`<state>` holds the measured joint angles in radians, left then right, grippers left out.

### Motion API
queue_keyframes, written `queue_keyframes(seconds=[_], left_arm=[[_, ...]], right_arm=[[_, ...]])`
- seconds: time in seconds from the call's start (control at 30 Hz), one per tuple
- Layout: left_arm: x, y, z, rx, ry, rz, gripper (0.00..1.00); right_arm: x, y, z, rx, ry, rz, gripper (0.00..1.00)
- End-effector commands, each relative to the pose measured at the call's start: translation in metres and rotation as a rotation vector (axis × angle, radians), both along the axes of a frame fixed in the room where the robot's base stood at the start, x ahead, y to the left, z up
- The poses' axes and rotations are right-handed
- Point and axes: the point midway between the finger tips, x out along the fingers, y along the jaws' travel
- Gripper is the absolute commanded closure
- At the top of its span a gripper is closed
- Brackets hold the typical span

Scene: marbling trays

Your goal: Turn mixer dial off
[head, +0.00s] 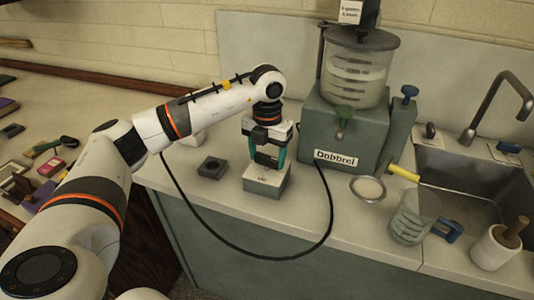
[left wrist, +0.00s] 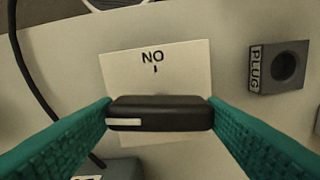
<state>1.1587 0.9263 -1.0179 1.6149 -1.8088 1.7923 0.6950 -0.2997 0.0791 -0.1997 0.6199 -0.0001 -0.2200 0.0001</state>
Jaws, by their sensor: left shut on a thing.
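In the left wrist view the knob lies crosswise between the fingers (left wrist: 160,114). A white line marks the knob's left part. The box's white top (left wrist: 155,60) shows letters reading "NO" with a short tick below them. The lower part of the box top is hidden by the knob. My right gripper is out of view.
A dark square block with a hole (head: 212,167) sits left of the box; its label reads "PLUG" in the left wrist view (left wrist: 279,68). The grey-green Dobbrel mixer (head: 340,130) stands right behind. A black cable (head: 270,255) loops in front. A strainer, beaker and sink lie right.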

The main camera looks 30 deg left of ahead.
Motion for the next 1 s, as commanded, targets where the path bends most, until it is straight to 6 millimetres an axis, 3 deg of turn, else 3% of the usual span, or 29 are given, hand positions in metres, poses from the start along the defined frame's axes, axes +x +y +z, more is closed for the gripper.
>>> queue_keyframes(seconds=[0.3, 0.8, 0.83, 0.93, 1.0], left_arm=[[0.0012, 0.0010, 0.0025, 0.001, -0.007, 0.106, 0.57], [0.0016, 0.0012, 0.0029, 0.001, -0.008, 0.121, 0.57], [0.0016, 0.0013, 0.0028, 0.001, -0.008, 0.121, 0.30], [0.0012, 0.0010, 0.0023, 0.001, -0.006, 0.120, 0.13], [0.0010, 0.0008, 0.0018, 0.001, -0.005, 0.120, 0.13]], right_arm=[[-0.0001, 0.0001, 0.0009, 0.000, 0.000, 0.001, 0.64], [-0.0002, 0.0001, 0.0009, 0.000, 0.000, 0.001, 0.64], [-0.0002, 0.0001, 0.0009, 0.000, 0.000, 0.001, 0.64], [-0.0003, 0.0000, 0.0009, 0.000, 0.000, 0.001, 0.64], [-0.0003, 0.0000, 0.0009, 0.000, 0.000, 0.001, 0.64]])
